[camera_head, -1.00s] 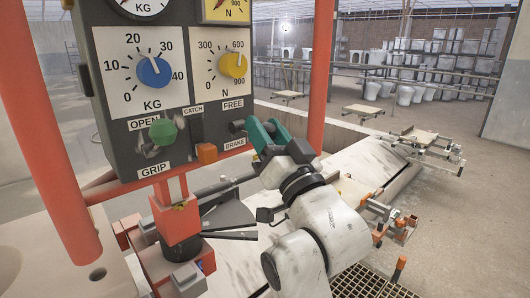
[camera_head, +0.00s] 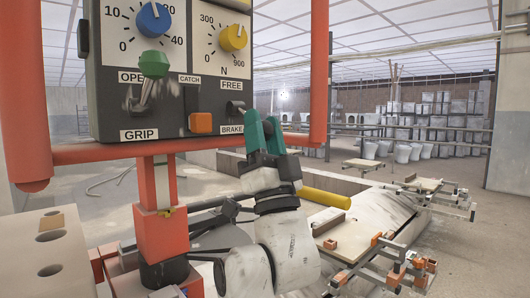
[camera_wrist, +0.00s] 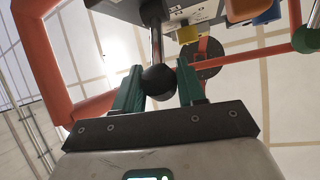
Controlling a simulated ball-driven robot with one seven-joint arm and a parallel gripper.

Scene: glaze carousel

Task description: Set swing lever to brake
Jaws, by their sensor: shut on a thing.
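The swing lever (camera_head: 235,109) is black and comes out of the right part of the grey control panel, between the FREE label above and the BRAKE label below. Its rod shows in the wrist view (camera_wrist: 156,40) and ends in a black ball knob (camera_wrist: 158,82). My gripper (camera_head: 260,128) has teal fingers and sits just right of the BRAKE label. In the wrist view the gripper (camera_wrist: 160,84) has the knob between its fingers and is shut on it. In the head view the knob is hidden by the fingers. The lever's exact angle is hard to tell.
Left on the panel are a green-knobbed grip lever (camera_head: 153,68) and an orange catch block (camera_head: 201,123). A blue dial (camera_head: 154,18) and a yellow dial (camera_head: 233,37) sit above. A red tube frame (camera_head: 318,75) stands close to the gripper's right and runs below the panel.

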